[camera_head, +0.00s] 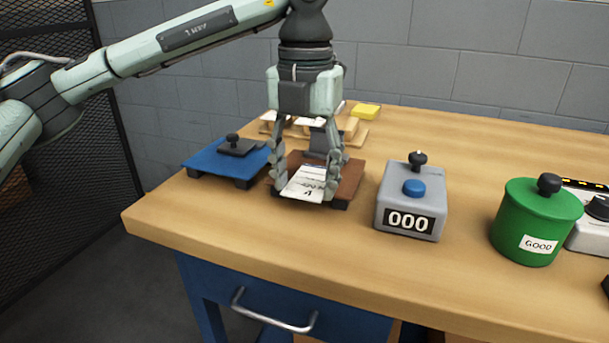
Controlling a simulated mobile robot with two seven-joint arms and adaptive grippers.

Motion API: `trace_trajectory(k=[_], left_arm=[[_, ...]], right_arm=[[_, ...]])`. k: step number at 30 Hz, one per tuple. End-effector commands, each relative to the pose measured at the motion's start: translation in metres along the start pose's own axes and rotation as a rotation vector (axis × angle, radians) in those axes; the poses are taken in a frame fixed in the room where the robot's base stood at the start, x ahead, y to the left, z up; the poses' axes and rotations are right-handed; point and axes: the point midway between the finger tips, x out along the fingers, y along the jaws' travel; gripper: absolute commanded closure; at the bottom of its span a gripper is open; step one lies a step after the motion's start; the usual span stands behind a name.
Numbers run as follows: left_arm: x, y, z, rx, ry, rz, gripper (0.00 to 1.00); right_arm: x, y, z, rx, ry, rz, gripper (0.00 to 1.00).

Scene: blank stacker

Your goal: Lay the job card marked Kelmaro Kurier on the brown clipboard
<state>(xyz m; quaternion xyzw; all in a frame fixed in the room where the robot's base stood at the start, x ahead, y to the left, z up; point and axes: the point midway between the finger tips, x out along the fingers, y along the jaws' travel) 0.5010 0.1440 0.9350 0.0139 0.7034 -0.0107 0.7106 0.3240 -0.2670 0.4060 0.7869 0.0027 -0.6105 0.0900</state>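My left gripper (305,190) points straight down over the brown clipboard (350,178), its two fingers apart. A white card (303,184) with dark print lies between the fingers, at the clipboard's front left part. Its near corner reaches the clipboard's front edge. The print is too small and turned to read as a name. The frame does not show whether the fingertips press on the card's edges, or whether the card rests on the board or hangs just above it. The gripper hides part of the board and its dark clip (319,143). My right gripper is not in view.
A blue clipboard (203,163) with a dark knobbed clip lies to the left. To the right stand a grey counter (408,225) reading 000 and a green pot (537,238) labelled GOOD. Behind are a wooden rack (354,133) and a yellow block (366,111). The table's right back is clear.

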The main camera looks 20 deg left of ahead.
Motion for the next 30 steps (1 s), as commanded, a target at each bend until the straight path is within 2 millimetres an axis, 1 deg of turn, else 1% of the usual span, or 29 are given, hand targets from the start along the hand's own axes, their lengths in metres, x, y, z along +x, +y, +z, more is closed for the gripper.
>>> trace_trajectory(k=[1,4,5,16,20,22,24,26,30], left_arm=[[0.007,0.000,-0.002,0.002,0.016,0.007,0.40],[0.008,0.000,-0.003,0.003,0.017,0.007,0.27],[0.008,0.000,-0.003,0.003,0.017,0.007,0.27],[0.005,0.000,-0.002,0.002,0.012,0.005,0.27],[0.001,0.000,-0.002,0.001,0.011,0.004,0.27],[-0.005,0.000,-0.002,0.001,0.010,0.004,0.27],[-0.012,0.000,-0.001,0.001,0.008,0.002,0.27],[-0.025,-0.001,0.000,0.002,0.005,0.003,0.27],[-0.058,-0.001,0.000,0.002,0.006,0.002,0.27]], right_arm=[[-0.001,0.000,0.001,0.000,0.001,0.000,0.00],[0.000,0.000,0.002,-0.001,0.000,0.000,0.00],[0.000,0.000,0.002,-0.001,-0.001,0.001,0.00],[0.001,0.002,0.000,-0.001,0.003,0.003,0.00],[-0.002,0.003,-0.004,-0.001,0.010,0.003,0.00],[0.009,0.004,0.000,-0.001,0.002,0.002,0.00],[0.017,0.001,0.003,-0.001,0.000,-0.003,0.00],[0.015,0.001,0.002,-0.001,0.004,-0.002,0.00],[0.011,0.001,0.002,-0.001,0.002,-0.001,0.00]])
